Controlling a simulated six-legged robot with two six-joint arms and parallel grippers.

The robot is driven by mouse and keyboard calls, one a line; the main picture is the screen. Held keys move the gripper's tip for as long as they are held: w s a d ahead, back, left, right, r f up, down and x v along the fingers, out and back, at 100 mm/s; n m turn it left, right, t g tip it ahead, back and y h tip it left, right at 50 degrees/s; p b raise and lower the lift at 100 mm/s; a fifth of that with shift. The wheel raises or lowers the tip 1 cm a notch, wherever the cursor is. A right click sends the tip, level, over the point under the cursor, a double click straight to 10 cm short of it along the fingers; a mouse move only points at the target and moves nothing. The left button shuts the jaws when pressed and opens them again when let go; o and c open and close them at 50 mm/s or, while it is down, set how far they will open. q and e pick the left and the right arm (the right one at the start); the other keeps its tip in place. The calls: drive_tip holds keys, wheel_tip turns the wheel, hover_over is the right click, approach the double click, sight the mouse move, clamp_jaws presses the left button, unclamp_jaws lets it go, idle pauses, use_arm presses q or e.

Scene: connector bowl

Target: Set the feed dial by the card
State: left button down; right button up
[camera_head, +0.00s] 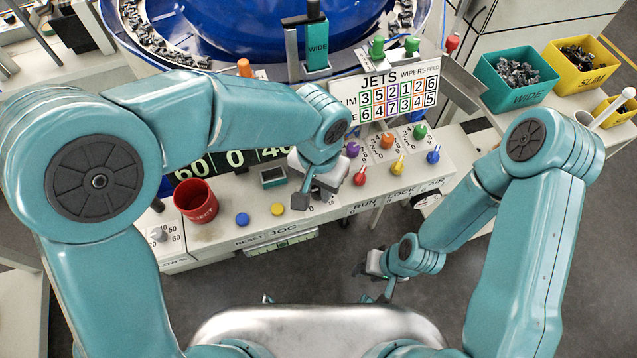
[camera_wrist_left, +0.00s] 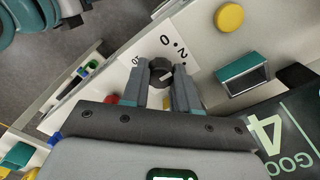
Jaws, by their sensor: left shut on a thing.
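A black dial (camera_wrist_left: 161,73) sits on a white plate with the numbers 0 and 2 readable beside it in the left wrist view. My left gripper (camera_wrist_left: 160,78) is shut on it, with a finger on each side. In the head view my left gripper (camera_head: 305,198) reaches down to the panel front and hides the dial. The card (camera_head: 385,95), headed JETS, WIPERS and FEED, stands behind the panel with two rows of coloured number boxes. Its FEED column reads 6 above 5. My right gripper (camera_head: 370,284) hangs low in front of the panel, empty, its fingers apart.
A red cup (camera_head: 195,201), a blue button (camera_head: 242,219) and a yellow button (camera_head: 277,209) are left of my left gripper. Coloured knobs and red, yellow and blue levers stand to its right. A green bin (camera_head: 514,75) and yellow bin (camera_head: 578,67) are at the right.

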sight(319, 189)
use_arm(q)
drive_tip(key=shift+r, duration=0.1)
idle(0.4)
drive_tip(key=c, duration=0.9)
unclamp_jaws()
drive_tip(key=shift+o, duration=0.2)
wheel_tip(319, 189, up, 16)
drive_tip(key=p, duration=0.1)
drive_tip(key=shift+r, duration=0.2)
